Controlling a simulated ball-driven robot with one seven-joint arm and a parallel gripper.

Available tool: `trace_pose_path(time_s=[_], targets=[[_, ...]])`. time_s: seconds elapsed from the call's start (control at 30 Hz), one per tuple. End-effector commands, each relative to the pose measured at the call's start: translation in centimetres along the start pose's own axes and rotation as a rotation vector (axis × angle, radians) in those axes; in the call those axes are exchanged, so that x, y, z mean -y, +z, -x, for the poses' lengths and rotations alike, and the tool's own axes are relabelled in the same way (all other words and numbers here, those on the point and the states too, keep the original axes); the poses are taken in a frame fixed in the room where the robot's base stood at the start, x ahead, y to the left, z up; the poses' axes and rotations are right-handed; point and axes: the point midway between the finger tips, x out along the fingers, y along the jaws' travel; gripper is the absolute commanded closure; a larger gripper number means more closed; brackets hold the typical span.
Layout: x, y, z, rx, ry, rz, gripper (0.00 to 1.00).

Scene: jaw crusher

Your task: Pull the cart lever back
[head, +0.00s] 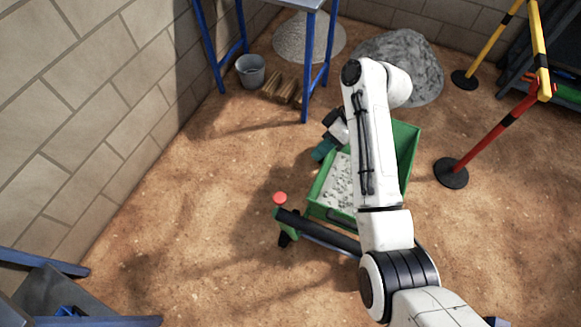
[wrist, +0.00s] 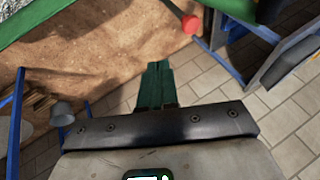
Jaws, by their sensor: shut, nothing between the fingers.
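The green cart (head: 408,150) stands in the middle of the head view with pale gravel in its tray. The cart lever's red knob (head: 280,198) shows at its near left corner, by a dark bar. In the wrist view the red knob (wrist: 190,24) sits at the top, on a thin dark rod, with a green cart edge (wrist: 50,14) at top left. My gripper (wrist: 155,66) has green fingers, shut and empty, apart from the knob in the picture. In the head view my gripper (head: 322,151) is at the cart's left side, partly hidden by my arm.
A blue-legged table (head: 306,70), a grey bucket (head: 250,70) and gravel heaps (head: 400,62) stand behind the cart. A red barrier post (head: 490,135) stands to the right. A block wall (head: 90,110) runs along the left. Sandy floor left of the cart is clear.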

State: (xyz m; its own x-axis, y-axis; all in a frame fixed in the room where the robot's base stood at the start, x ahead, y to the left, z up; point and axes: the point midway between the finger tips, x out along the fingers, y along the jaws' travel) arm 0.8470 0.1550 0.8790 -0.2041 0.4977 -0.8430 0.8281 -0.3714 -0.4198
Motion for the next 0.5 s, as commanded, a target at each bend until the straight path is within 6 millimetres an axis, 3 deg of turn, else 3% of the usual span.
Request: trace_pose_path(time_s=[0.27,0.5], targets=[[0.1,0.7,-0.5,-0.033,-0.045,0.111,1.00],[0.4,0.6,-4.5,-0.031,-0.046,0.108,1.00]])
